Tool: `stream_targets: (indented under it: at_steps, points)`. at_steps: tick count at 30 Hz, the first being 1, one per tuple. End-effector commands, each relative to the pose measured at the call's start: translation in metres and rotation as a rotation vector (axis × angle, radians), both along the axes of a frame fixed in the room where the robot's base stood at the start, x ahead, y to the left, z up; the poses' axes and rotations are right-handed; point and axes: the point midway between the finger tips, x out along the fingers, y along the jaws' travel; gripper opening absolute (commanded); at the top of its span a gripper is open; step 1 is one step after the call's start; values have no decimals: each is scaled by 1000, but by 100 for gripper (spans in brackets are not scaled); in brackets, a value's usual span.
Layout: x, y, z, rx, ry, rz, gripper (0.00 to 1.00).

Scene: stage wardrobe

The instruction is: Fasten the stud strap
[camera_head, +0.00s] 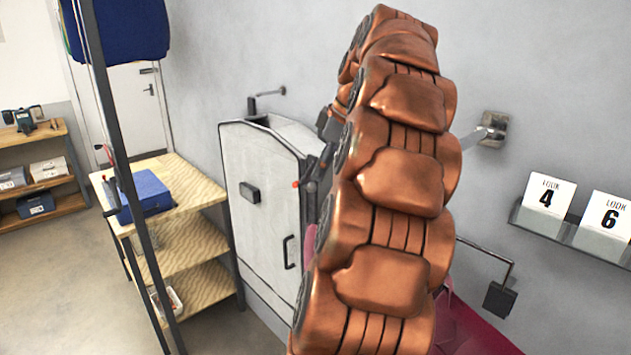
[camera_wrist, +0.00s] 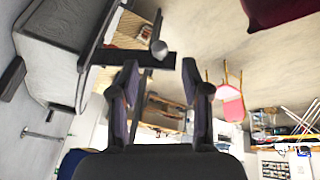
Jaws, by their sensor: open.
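I cannot make out a stud strap for certain in either view. In the wrist view, a dark flat bar (camera_wrist: 128,57) and a rounded grey knob (camera_wrist: 159,48) on a thin dark rod show just beyond my fingertips. I cannot tell whether either belongs to the strap. My gripper (camera_wrist: 161,74) has its two dark fingers apart, with nothing held between them. In the head view my copper-coloured arm fills the middle and hides much behind it. A white cabinet (camera_head: 262,215) with dark edges and a dark handle stands left of the arm.
A wooden shelf unit (camera_head: 190,190) bearing a blue box (camera_head: 146,194) stands left of the cabinet. A dark post (camera_head: 112,150) rises before it. Number cards (camera_head: 548,197) stand on a wall ledge at right. Dark red fabric (camera_head: 482,335) shows low right. Floor at far left is open.

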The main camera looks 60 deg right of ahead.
Motion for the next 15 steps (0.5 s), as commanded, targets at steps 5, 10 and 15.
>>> stream_targets:
  at_steps: [5, 10, 15]
  points:
    - [9, 0, -20, 3, 1, 0, 47]
    - [15, -1, -33, 1, 0, 0, 47]
    - [20, -1, -42, 0, -1, 0, 47]
